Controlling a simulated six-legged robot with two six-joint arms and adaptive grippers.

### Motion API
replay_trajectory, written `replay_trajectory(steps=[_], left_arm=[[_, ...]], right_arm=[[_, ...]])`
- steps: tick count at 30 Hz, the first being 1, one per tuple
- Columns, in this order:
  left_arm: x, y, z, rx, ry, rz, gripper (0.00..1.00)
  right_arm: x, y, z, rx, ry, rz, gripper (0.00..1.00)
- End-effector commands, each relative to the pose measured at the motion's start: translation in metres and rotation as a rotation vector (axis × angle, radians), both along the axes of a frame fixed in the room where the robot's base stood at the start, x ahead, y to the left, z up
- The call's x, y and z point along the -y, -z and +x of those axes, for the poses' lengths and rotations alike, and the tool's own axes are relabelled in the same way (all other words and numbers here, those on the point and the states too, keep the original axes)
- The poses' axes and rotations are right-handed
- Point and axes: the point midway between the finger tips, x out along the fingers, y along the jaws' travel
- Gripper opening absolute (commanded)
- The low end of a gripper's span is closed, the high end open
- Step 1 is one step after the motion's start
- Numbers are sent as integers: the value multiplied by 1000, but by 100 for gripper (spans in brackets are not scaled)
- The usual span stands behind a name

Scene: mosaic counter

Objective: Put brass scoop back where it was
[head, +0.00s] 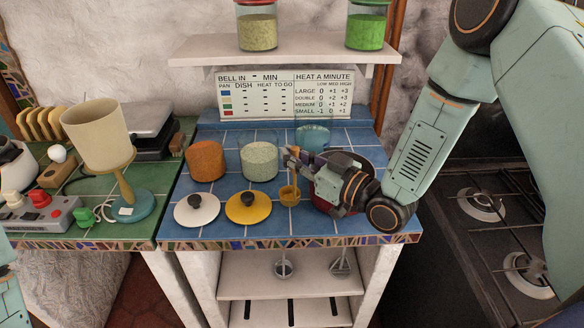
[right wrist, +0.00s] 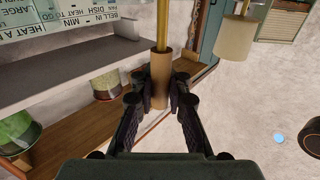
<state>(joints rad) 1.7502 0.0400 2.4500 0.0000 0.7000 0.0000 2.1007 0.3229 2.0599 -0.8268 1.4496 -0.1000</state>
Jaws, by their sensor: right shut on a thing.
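The brass scoop's small yellow bowl (head: 289,196) hangs at the lower end of its thin rod, over the blue tiled counter in the head view, just right of the yellow lid. I cannot tell whether the bowl touches the tiles. My right gripper (head: 294,160) is shut on the scoop's handle. In the right wrist view, the two fingers of the gripper (right wrist: 160,92) close on both sides of the tan handle (right wrist: 160,70), with the brass rod leading out of the picture. My left gripper is out of view; only a bit of my left arm shows at the lower left.
An orange-filled jar (head: 206,163) and a pale-filled jar (head: 258,163) stand behind a white lid (head: 190,213) and a yellow lid (head: 243,211). A teal glass (head: 312,136) and a dark red pot are behind my right gripper. A shelf (head: 285,50) overhangs the back.

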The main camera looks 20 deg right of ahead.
Motion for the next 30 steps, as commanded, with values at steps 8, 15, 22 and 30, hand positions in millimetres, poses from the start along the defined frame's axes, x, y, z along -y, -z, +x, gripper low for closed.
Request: replay_trajectory(steps=[8, 15, 22, 30], left_arm=[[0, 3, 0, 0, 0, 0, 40], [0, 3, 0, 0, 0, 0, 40], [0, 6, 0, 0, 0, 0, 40], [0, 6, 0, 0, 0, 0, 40]], right_arm=[[0, 26, 1, 2, -1, 0, 0], [0, 27, 1, 2, 0, 1, 0], [0, 31, 1, 0, 0, 0, 17], [0, 30, 1, 0, 0, 0, 38]])
